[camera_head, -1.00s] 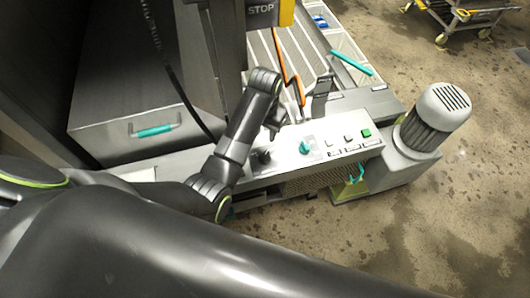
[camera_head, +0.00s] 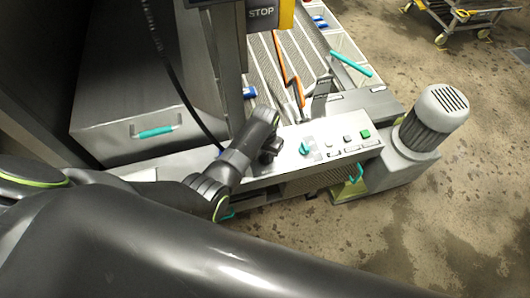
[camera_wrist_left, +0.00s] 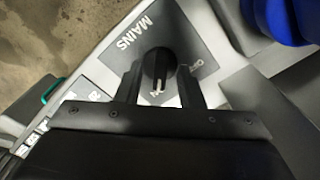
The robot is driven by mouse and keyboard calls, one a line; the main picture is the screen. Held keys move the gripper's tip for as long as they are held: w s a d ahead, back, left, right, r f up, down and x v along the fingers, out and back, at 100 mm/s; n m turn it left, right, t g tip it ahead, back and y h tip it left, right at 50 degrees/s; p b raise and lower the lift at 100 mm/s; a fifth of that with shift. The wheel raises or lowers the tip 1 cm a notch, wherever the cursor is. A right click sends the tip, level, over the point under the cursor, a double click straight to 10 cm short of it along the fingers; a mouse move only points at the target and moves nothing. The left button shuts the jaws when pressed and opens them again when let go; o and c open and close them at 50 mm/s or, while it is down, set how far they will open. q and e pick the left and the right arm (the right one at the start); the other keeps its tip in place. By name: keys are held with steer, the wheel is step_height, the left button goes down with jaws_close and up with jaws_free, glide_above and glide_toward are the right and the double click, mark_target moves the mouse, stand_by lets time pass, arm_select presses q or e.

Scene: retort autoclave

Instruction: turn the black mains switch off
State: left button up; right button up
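The black mains switch (camera_wrist_left: 158,66) is a round knob on a grey plate marked MAINS, in the middle of the left wrist view. Its white pointer line faces the gripper's palm, at the bottom of the picture. In the head view my left gripper (camera_head: 268,149) is at the left end of the control panel (camera_head: 290,160) and largely hides the switch. My right gripper is not in view.
A teal knob (camera_head: 305,148) and a green button (camera_head: 365,134) sit farther right on the panel. A grey motor (camera_head: 433,117) stands at its right end. A STOP box (camera_head: 262,14) is above. A blue object (camera_wrist_left: 285,18) lies near the gripper in the wrist view.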

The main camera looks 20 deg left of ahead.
arm_select(q)
jaws_close()
